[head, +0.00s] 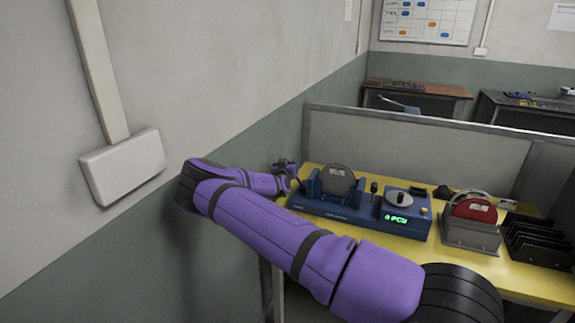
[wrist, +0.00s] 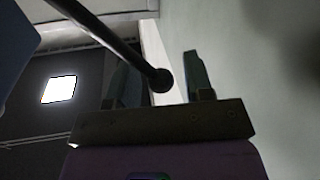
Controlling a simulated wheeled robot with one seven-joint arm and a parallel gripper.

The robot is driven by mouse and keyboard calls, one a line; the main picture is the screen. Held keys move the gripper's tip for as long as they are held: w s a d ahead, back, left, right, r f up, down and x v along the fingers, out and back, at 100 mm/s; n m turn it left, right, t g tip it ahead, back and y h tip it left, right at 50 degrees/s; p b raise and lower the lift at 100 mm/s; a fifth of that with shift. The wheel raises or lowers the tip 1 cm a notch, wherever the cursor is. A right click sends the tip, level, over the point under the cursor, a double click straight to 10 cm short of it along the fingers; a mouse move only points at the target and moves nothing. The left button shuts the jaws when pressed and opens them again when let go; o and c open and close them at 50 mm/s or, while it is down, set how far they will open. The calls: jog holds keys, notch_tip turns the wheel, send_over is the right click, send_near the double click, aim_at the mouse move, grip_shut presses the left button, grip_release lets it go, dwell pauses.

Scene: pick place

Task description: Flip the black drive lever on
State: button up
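A blue machine (head: 335,208) stands on the yellow table with a dark disc (head: 337,182) upright in its cradle. My gripper (head: 284,167) is at the machine's left end. In the wrist view my gripper (wrist: 158,62) has its two fingers apart. A black rod with a round knob (wrist: 160,80), seemingly the drive lever, reaches between the fingers from the upper left. I see a gap between the knob and the right finger; contact with the left finger cannot be told. A small black knob (head: 374,187) also stands right of the disc.
A blue control box (head: 405,214) with a dial and green lit display adjoins the machine. A grey holder with a red disc (head: 474,210) and a black slotted rack (head: 535,243) stand to the right. A wall runs close along the left; a partition (head: 420,145) stands behind the table.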

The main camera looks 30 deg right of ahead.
grip_shut()
jog(key=shift+s+d+r+m, duration=0.4)
jog(key=shift+s+d+m, duration=0.1)
jog(key=shift+s+m, duration=0.25)
jog(key=shift+s+d+r+m, duration=0.4)
jog(key=shift+s+d+m, duration=0.15)
jog(key=shift+m, duration=0.3)
jog(key=shift+s+d+r+m+t+h, duration=0.15)
jog(key=shift+s+m+t+h, duration=0.2)
jog(key=shift+m, duration=0.15)
jog(key=shift+o, duration=0.9)
grip_release()
jog(key=r+v, duration=0.1)
jog(key=v, duration=0.9)
jog(key=shift+s+a+f, duration=0.25)
jog(key=shift+s+f, duration=0.05)
jog(key=shift+f, duration=0.15)
